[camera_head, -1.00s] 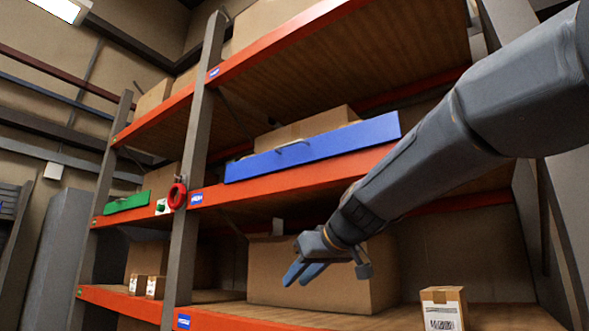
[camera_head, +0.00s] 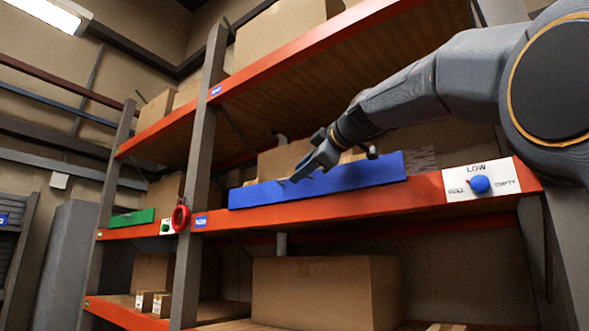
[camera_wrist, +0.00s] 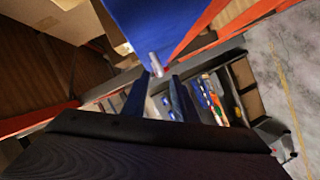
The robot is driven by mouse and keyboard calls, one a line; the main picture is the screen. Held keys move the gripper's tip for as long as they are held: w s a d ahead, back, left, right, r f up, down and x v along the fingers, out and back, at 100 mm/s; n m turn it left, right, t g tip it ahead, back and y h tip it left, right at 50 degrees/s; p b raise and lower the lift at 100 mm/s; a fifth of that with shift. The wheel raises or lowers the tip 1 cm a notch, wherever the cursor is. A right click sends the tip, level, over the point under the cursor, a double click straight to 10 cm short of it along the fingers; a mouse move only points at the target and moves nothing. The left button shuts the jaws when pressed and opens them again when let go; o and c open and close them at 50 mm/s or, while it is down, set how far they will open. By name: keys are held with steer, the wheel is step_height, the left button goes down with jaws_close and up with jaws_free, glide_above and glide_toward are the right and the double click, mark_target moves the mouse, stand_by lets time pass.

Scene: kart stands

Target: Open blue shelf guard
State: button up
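The blue shelf guard (camera_head: 350,177) is a long flat panel upright along the front of the middle shelf. Its metal handle is behind my gripper in the head view. In the wrist view the blue guard (camera_wrist: 150,22) fills the top, and the light handle (camera_wrist: 156,65) shows ahead, in line with the gap between the fingers. My gripper (camera_head: 304,168) is at the guard's front, near the middle of its upper edge. In the wrist view my gripper (camera_wrist: 157,90) has its two dark fingers apart with nothing held. Whether the handle is between the tips is unclear.
A white panel marked LOW with a blue knob (camera_head: 480,184) is right of the guard on the orange beam. A green guard (camera_head: 132,218) and red ring (camera_head: 181,218) are at left. Cardboard boxes (camera_head: 325,290) stand on the shelves. A grey post (camera_head: 200,140) divides the bays.

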steer(key=shift+p+x, duration=0.6)
steer(key=shift+x, duration=1.05)
jaws_close()
